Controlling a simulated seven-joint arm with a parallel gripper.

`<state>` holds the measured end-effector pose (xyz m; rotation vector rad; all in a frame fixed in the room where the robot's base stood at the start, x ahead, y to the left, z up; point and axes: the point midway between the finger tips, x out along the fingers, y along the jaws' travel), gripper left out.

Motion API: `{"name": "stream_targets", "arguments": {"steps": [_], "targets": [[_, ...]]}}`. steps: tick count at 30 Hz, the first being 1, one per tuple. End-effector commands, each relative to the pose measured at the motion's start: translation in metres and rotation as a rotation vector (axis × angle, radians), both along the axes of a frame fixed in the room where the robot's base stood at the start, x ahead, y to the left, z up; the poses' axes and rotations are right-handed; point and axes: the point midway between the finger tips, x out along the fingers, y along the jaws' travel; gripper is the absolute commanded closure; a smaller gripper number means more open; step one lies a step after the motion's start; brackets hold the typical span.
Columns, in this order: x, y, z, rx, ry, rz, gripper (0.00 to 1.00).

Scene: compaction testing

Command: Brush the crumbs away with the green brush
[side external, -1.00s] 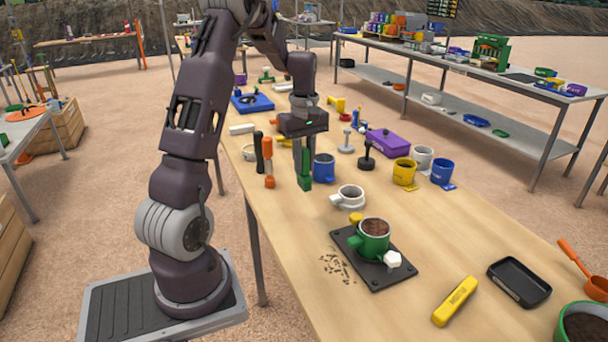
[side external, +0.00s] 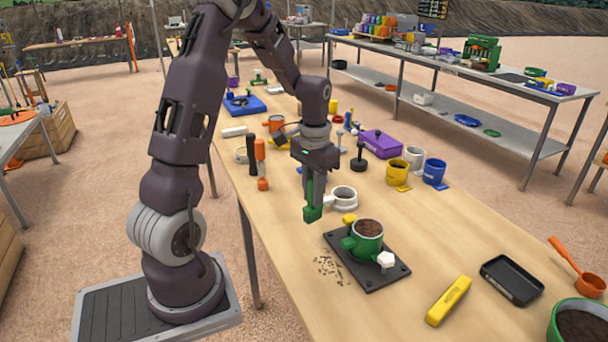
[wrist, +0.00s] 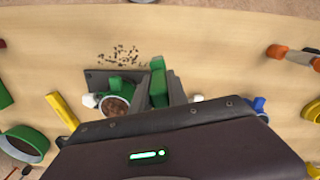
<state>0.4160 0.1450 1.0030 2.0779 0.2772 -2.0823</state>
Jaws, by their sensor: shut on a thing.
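My gripper (side external: 316,190) is shut on the green brush (side external: 313,212) and holds it upright above the table, behind and left of the dark mat. In the wrist view the brush (wrist: 158,84) shows between my fingers. The crumbs (side external: 330,267) lie scattered on the bare table along the left edge of the mat. In the wrist view the crumbs (wrist: 120,56) lie beyond the mat, apart from the brush. A green cup of dark soil (side external: 366,240) stands on the dark mat (side external: 377,278).
A white cup (side external: 344,198) and a yellow knob (side external: 349,219) stand close to the brush and mat. An orange-handled tool (side external: 261,165) stands to the left. A yellow bar (side external: 449,301) and black tray (side external: 512,280) lie to the right. The table left of the crumbs is clear.

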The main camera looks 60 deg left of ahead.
Motion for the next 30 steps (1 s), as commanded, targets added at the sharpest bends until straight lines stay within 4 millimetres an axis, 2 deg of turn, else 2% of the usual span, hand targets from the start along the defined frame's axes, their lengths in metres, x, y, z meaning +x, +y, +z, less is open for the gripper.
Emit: {"name": "stream_targets", "arguments": {"steps": [3,6,18,22,30], "targets": [[-0.003,-0.014,-0.003,0.000,-0.002,-0.198,1.00],[-0.004,-0.019,-0.008,-0.001,-0.001,-0.264,1.00],[-0.004,-0.018,-0.059,-0.002,0.000,-0.266,1.00],[-0.004,-0.018,-0.065,0.000,-0.001,-0.265,1.00],[-0.003,-0.018,-0.066,0.000,-0.003,-0.265,1.00]]}}
